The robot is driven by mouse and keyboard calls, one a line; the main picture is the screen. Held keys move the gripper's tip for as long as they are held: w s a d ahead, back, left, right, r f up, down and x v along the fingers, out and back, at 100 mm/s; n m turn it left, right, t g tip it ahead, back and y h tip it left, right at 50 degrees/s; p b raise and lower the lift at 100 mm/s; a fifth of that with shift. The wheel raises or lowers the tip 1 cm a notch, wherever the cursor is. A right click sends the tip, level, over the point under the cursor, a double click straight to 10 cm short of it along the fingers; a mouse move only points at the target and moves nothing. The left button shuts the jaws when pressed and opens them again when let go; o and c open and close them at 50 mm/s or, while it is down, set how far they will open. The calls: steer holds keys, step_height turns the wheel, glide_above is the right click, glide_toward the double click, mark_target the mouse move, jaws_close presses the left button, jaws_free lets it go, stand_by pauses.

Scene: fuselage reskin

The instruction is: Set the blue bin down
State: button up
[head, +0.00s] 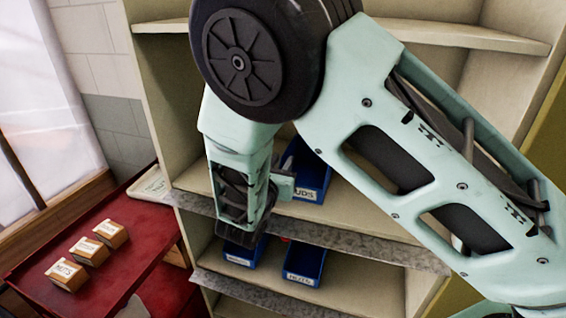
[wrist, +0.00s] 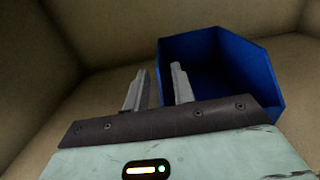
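The blue bin (head: 312,178) sits upright on the middle shelf (head: 340,215) of the cabinet, near its front edge. The end of its label reads "UDS"; the rest is hidden behind my arm. My gripper (head: 284,186) is at the bin's left side in the head view, its fingers not clear there. In the wrist view, the two fingers of my gripper (wrist: 160,70) stand apart. The blue bin (wrist: 222,65) is on the right, its left wall lined up between the fingers with a visible gap to the left finger. Contact cannot be told.
Two more blue bins, one (head: 242,254) at left and one labelled "NUTS" (head: 304,264), stand on the shelf below. A red table (head: 120,225) at left carries three small labelled boxes (head: 89,250) and a pale tray (head: 150,184). The shelf right of the bin looks clear.

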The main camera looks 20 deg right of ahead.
steer(key=b+v, duration=0.4)
steer(key=v, duration=0.6)
steer(key=shift+f, duration=0.1)
steer(key=s+d+m+g, duration=0.1)
steer(key=d+g, duration=0.1)
steer(key=s+d+f+m+g, duration=0.1)
steer(key=s+d+m+g, duration=0.2)
steer(key=d, duration=0.1)
steer(key=shift+s+f+m+g+h, duration=0.2)
steer(key=shift+s+m+g+h, duration=0.1)
steer(key=shift+m+g, duration=0.1)
steer(key=s+d+f+m+g+y, duration=0.2)
steer(key=s+d+m+g+y, duration=0.1)
steer(key=s+m+g, duration=0.4)
steer(key=s+a+r+m+g+y, duration=0.1)
steer(key=s+a+m+y, duration=0.2)
steer(key=s, duration=0.3)
steer(key=s+a+r+m+y, duration=0.1)
steer(key=s+a+m+y, duration=0.2)
steer(key=s+m+y, duration=0.2)
steer(key=s+m, duration=0.1)
steer(key=s, duration=0.1)
steer(key=shift+s+a+g+y, duration=0.25)
steer(key=shift+g+y, duration=0.15)
